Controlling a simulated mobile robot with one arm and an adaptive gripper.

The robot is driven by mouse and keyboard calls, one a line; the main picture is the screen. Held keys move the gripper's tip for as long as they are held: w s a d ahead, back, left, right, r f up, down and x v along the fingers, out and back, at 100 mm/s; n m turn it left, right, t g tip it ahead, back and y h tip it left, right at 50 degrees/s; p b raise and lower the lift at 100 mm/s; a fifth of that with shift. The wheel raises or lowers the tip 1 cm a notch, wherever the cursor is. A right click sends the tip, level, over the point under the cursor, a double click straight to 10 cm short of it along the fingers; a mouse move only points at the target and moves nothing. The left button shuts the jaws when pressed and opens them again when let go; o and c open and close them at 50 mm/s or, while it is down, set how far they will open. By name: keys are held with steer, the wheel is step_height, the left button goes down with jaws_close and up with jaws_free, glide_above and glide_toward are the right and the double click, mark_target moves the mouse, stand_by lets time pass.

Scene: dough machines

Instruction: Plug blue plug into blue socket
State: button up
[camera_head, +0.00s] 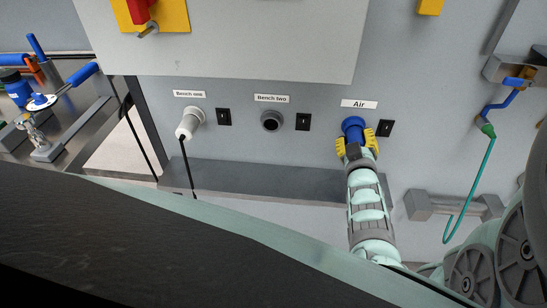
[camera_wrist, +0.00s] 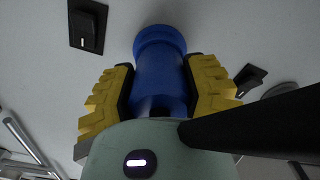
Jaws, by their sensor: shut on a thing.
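My gripper (camera_head: 357,146) is at the grey panel, under the label "Air". Its yellow fingers are shut on the sides of the blue plug (camera_head: 355,135). The plug also shows between the fingers in the wrist view (camera_wrist: 160,82), with its far end towards the panel. A wider blue ring, which looks like the blue socket (camera_wrist: 160,38), is at that end, in line with the plug. I see no clear gap between them, but I cannot tell how deep the plug sits. The fingers hide part of the plug's body.
A white plug (camera_head: 189,124) with a black cable is at "Bench one". A dark round socket (camera_head: 271,121) is at "Bench two". A black switch (camera_head: 385,128) is close right of my gripper. A grey ledge (camera_head: 260,180) runs below. A green hose (camera_head: 482,170) hangs at right.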

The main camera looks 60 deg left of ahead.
steer(key=o, duration=1.7)
steer(key=shift+c, duration=0.2)
steer(key=shift+s+d, duration=0.2)
steer(key=shift+p+v, duration=0.7)
steer(key=shift+v, duration=0.4)
steer(key=shift+p+v, duration=0.3)
steer(key=shift+v, duration=0.5)
steer(key=shift+d, duration=0.1)
steer(key=v, duration=1.2)
steer(key=shift+w, duration=0.1)
